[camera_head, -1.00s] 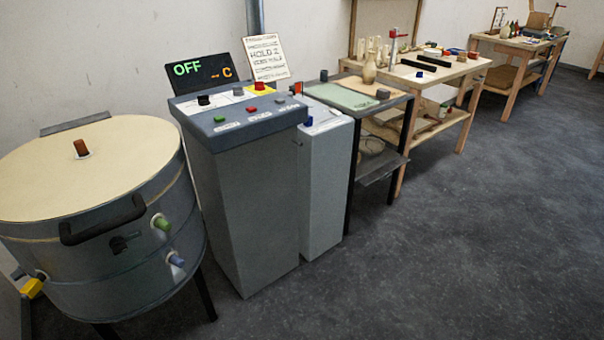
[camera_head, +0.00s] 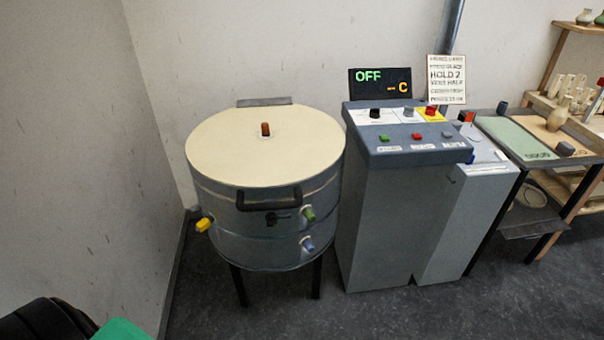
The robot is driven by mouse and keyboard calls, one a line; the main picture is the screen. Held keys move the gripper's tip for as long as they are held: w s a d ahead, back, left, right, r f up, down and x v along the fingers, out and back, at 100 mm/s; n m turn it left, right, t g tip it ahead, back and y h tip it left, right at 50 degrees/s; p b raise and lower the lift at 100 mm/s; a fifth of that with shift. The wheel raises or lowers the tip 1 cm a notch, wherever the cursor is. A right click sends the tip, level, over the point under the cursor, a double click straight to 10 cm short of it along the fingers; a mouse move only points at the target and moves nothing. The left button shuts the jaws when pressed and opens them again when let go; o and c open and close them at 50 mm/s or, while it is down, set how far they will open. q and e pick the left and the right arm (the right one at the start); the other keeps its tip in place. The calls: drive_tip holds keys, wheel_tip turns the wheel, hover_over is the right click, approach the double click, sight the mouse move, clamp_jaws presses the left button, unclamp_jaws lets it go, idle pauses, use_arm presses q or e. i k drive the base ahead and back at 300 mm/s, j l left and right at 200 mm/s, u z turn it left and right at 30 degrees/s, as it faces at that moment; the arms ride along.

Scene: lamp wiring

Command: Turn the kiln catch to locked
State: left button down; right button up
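The kiln (camera_head: 230,225) is a round grey drum on dark legs, left of centre, with its cream lid (camera_head: 225,148) down. A dark handle (camera_head: 268,203) runs across the lid's front edge. The black kiln catch (camera_head: 278,218) sits just under the handle on the kiln's front; it is too small to tell its setting. Neither gripper is in view.
A grey control cabinet (camera_head: 375,220) stands right of the kiln, its display (camera_head: 380,82) reading OFF. Yellow (camera_head: 204,224), green (camera_head: 309,213) and blue (camera_head: 307,243) plugs stick out of the kiln's side. A green and black object (camera_head: 120,329) shows at bottom left. Floor in front is clear.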

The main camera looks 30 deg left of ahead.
sight(271, 218)
drive_tip(key=u, duration=1.1)
